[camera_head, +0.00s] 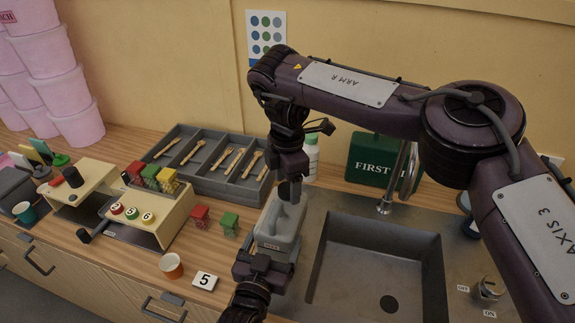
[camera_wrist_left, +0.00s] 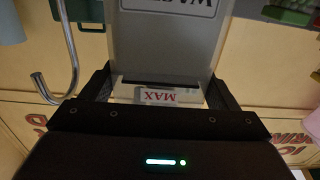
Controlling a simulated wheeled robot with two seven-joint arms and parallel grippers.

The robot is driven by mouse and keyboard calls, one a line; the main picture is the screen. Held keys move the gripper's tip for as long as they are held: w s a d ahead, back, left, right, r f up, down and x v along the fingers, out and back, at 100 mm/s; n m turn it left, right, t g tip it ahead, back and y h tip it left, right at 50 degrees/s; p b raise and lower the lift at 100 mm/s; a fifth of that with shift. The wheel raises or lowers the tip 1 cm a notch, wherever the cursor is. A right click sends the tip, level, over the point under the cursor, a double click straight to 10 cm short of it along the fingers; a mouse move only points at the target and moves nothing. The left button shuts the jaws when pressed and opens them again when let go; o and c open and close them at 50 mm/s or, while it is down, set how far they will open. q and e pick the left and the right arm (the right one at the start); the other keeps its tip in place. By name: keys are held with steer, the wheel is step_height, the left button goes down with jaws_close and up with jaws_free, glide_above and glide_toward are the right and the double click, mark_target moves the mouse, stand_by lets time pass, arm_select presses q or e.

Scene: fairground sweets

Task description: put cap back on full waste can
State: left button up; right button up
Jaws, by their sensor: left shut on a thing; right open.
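The waste can (camera_head: 276,226) is a grey, translucent-looking container beside the left edge of the sink. My left gripper (camera_head: 265,264) is shut on its near, lower part. In the left wrist view the can (camera_wrist_left: 165,52) sits between the two dark fingers, with a "WASTE" label and a red-and-white "MAX" label (camera_wrist_left: 160,97), both upside down. My right gripper (camera_head: 290,188) is open and points down over the far, top end of the can. A dark round part shows at its tips; I cannot tell whether it is the cap or finger. The can's mouth is largely hidden.
The steel sink (camera_head: 425,262) and its tap (camera_head: 396,180) are right of the can. A green first-aid box (camera_head: 372,160) and white bottle (camera_head: 311,160) stand behind.

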step_height(320, 180, up, 11)
stand_by(0.3)
steer(key=shift+r, duration=0.1)
arm_select(q)
steer(key=o, duration=1.8)
steer(key=b+v, duration=0.2)
steer(key=v, duration=0.4)
steer(key=shift+s+a+f, duration=0.1)
steer(key=shift+s+f, duration=0.1)
steer(key=shift+s, duration=0.2)
steer(key=shift+s+a+r, duration=0.15)
steer(key=shift+s, duration=0.3)
arm_select(e)
step_height(320, 180, down, 3)
steer(key=shift+r, duration=0.2)
